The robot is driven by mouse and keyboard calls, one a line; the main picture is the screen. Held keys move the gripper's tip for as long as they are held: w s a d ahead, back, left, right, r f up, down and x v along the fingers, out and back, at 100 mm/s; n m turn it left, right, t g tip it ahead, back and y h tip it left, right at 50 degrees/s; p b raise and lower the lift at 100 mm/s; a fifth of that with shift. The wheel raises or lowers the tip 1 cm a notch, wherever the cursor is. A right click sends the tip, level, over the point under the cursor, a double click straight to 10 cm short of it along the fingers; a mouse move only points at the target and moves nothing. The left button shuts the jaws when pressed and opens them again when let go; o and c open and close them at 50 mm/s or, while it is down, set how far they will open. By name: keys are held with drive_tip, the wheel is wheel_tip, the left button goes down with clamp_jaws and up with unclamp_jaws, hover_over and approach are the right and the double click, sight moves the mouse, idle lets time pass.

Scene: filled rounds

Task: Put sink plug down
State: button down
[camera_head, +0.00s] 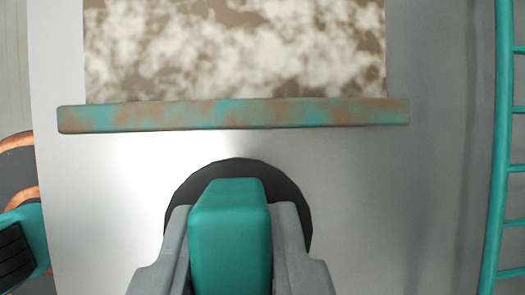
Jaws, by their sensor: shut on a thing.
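The sink plug (238,168) shows as a black round disc at the lower middle, just beyond my gripper (232,208). My gripper's two grey fingers are shut on it, one at each side of a teal block. I cannot tell whether this block is the plug's grip or part of my gripper. The block and fingers hide the near part of the disc. The disc is over a smooth, light grey surface (110,215); I cannot tell whether it touches it.
A teal and brown weathered bar (235,114) runs across beyond the plug, along a mottled brown-white panel (235,45). A teal rail rack (502,130) stands at the right. A teal and black object (30,232) with copper curves is at the left edge. Grey surface lies clear on both sides.

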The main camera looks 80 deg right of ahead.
sight(239, 209)
drive_tip(key=shift+f, duration=3.25)
drive_tip(key=shift+f, duration=0.15)
drive_tip(key=c, duration=1.3)
unclamp_jaws()
drive_tip(key=v, duration=1.2)
drive_tip(key=shift+r, duration=0.25)
drive_tip(key=shift+s, duration=0.1)
